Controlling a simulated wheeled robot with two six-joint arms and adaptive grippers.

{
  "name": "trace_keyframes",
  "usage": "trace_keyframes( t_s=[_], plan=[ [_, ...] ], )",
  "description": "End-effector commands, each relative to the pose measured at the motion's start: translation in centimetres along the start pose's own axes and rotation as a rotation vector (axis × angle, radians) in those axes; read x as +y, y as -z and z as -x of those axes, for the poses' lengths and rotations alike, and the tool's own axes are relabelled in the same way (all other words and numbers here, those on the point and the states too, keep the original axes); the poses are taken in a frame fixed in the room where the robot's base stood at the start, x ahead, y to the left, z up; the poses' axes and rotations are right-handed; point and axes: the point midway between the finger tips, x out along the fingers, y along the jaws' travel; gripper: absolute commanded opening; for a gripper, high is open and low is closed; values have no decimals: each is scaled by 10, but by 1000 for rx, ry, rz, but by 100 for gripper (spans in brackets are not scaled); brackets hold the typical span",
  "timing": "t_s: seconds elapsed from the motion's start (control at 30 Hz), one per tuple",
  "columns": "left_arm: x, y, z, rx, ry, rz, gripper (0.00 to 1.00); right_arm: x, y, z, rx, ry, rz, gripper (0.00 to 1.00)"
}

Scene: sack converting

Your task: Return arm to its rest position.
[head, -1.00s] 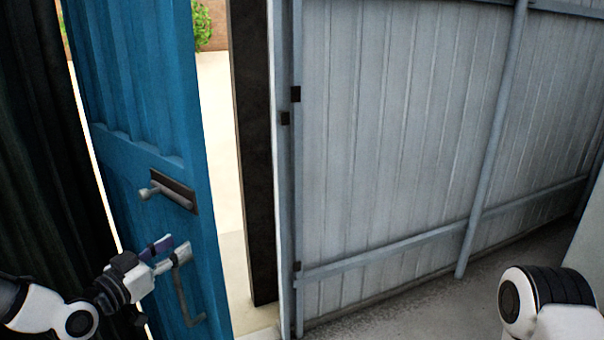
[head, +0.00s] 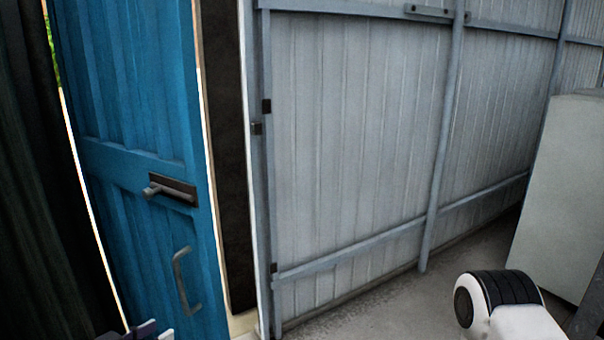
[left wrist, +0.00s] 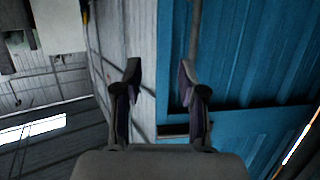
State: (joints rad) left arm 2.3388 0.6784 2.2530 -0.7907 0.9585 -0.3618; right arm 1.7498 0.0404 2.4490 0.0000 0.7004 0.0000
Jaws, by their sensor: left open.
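My left gripper (head: 150,332) shows only as fingertips at the bottom left edge of the head view. It is low, left of the blue door's pull handle (head: 186,282) and apart from it. In the left wrist view the gripper (left wrist: 160,78) has its two fingers spread with nothing between them. Most of my left arm is out of the head view. A white and black part of my right arm (head: 500,300) shows at the lower right; the right gripper is out of view.
The blue door (head: 130,110) has a lever handle (head: 172,190) and a thin gap at its right edge beside a dark post (head: 230,150). Grey corrugated wall (head: 340,130) fills the middle. Dark corrugated surface (head: 30,200) stands left. A pale cabinet (head: 565,190) stands right on grey floor.

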Motion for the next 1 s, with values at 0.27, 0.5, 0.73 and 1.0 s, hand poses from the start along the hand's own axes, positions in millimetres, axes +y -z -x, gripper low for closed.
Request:
trace_keyframes(
  t_s=[0.27,0.5,0.73,1.0],
  plan=[
    [72,-139,4,-392,-87,39,41,0,0,0,-1,0,1,40],
    [163,-299,99,-988,-48,179,41,0,0,0,-1,0,0,40],
    [165,-330,170,-1265,286,402,41,0,0,0,-1,0,0,40],
    [165,-329,169,-1262,291,417,41,0,0,0,-1,0,0,40]
  ],
)
